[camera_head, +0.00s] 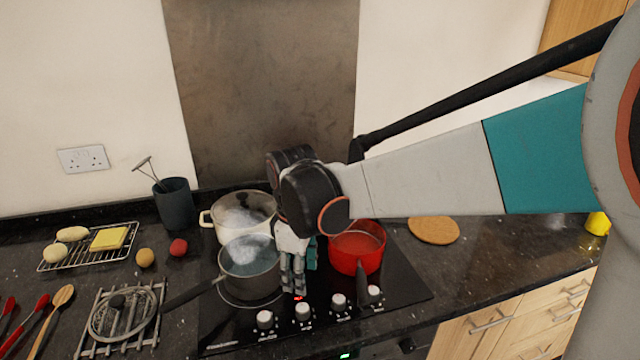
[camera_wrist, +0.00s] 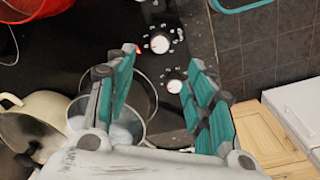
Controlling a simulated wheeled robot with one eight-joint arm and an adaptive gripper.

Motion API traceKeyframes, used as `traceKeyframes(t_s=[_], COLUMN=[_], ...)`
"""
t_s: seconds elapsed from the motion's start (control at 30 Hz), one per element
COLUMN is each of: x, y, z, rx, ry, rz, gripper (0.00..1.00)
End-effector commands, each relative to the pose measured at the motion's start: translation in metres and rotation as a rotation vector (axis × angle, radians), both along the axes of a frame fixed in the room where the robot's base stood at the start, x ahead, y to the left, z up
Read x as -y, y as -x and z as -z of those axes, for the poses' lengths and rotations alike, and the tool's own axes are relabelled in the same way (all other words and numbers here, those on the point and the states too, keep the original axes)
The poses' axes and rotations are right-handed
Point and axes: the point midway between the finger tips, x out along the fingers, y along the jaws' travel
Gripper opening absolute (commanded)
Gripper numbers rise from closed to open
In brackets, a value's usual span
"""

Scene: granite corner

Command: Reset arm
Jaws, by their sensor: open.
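My arm reaches in from the right in the head view, and my gripper (camera_head: 293,284) points down over the front of the hob, between the grey saucepan and the red pot. In the wrist view my gripper (camera_wrist: 165,88) shows its two teal-padded fingers spread apart with nothing between them. A hob knob (camera_wrist: 174,86) with a white marked ring lies beyond the fingertips. The grey saucepan (camera_head: 249,270) stands just left of the gripper, its handle pointing left. The red pot (camera_head: 357,247) stands to the right.
A cream pot (camera_head: 228,216) stands at the hob's back left. Several knobs line the hob's (camera_head: 410,283) front edge. A wire rack (camera_head: 52,264) with food, a utensil pot (camera_head: 174,204) and a trivet (camera_head: 84,345) lie left. A round cork mat (camera_head: 434,230) lies right, with bare counter around it.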

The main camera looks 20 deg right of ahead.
Motion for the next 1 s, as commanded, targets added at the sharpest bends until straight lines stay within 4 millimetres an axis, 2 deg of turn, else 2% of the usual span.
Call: traceKeyframes(t_s=[0.17, 0.53, 0.8, 1.0], x=[0.012, 0.053, 0.076, 0.087], y=[0.016, 0.073, 0.116, 0.136], z=[-0.014, -0.052, -0.060, -0.058], rx=[0.050, 0.272, 0.430, 0.512], ry=[-0.016, -0.127, -0.241, -0.317], rz=[0.084, 0.466, 0.741, 0.887], gripper=[0.49, 0.49, 0.49, 0.49])
